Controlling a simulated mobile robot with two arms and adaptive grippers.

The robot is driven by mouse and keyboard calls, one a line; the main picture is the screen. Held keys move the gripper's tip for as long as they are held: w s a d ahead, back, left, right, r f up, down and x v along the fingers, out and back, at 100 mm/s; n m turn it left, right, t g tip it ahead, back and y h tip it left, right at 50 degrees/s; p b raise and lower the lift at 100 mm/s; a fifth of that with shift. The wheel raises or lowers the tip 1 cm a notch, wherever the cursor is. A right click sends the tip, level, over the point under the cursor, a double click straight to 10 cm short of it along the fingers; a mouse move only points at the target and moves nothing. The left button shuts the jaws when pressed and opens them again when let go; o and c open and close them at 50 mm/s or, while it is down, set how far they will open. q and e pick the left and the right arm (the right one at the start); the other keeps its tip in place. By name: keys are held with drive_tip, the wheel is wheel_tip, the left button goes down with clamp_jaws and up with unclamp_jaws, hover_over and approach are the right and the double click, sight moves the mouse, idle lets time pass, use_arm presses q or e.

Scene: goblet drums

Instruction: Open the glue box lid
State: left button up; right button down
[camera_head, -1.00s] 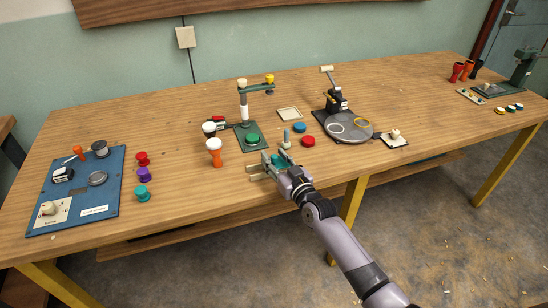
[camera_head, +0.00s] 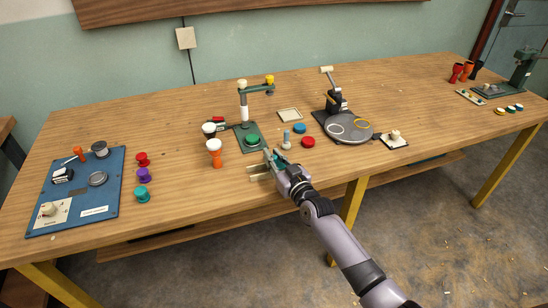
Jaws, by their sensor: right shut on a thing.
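A pale beige piece (camera_head: 258,173), seemingly part of the glue box, shows just left of the fingers. A teal patch (camera_head: 279,160) shows at the fingers; I cannot tell whether it is the lid or the contents. How far the lid is raised cannot be made out. My left gripper is not in view.
A turntable (camera_head: 348,128) stands to the right. A blue board (camera_head: 78,190) lies at left.

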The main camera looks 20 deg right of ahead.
idle(0.5)
drive_tip(key=shift+a, duration=0.25)
drive_tip(key=a+p, duration=0.2)
drive_tip(key=a, duration=0.3)
drive_tip(key=shift+s+a, duration=0.15)
drive_tip(key=shift+a, duration=0.2)
drive_tip(key=c, duration=1.5)
unclamp_jaws()
drive_tip(key=shift+d, duration=0.1)
drive_tip(key=s, duration=0.4)
drive_tip(key=s+d, duration=0.1)
drive_tip(key=s, duration=0.3)
drive_tip(key=s+d, duration=0.1)
drive_tip(key=s, duration=0.2)
drive_tip(key=shift+s+d, duration=0.15)
drive_tip(key=shift+s, duration=0.25)
